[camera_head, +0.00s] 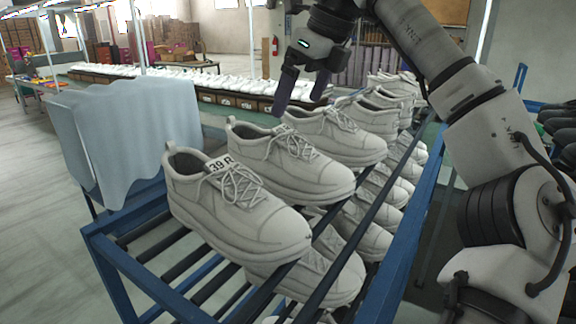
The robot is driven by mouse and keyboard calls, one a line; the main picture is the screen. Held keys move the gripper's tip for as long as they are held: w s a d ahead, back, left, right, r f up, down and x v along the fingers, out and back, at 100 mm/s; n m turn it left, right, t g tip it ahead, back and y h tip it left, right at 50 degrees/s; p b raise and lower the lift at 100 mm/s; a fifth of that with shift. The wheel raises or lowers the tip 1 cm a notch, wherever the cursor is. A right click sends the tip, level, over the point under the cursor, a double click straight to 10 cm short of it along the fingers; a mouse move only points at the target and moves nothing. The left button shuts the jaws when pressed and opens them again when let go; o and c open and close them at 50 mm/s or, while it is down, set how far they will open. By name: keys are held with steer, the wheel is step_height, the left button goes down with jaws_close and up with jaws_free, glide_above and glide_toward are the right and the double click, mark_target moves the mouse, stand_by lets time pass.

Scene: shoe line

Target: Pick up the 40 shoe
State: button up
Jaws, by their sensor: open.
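Several white lace-up shoes stand in a row on the top of a blue rack (104,243). The nearest shoe (235,215) carries a tongue label that reads 39 R. Behind it is a second shoe (300,175), with a tongue label too small to read, then a third shoe (345,137). I cannot tell by label which shoe is the 40. My gripper (298,107) is open and empty, its dark fingers pointing down just above the heel area between the second and third shoes. Whether a finger touches a shoe cannot be told.
More white shoes (345,240) lie on a lower level of the rack. A grey cloth (125,135) hangs at the left. Dark shoes (560,125) are at the right edge. A long table of white shoes (150,82) stands behind. Floor at the left is clear.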

mark_target(286, 133)
steer(key=x, duration=0.7)
steer(key=shift+p, duration=0.3)
steer(key=shift+d+p+x, duration=0.15)
steer(key=shift+p+x, duration=0.4)
steer(key=shift+x, duration=0.8)
steer(key=shift+d+p+x, duration=0.15)
steer(key=shift+p+x, duration=0.4)
steer(key=shift+x, duration=0.75)
steer(key=shift+s+f, duration=0.1)
steer(key=shift+f, duration=0.05)
steer(key=c, duration=1)
steer(key=shift+c, duration=0.4)
steer(key=shift+r, duration=0.2)
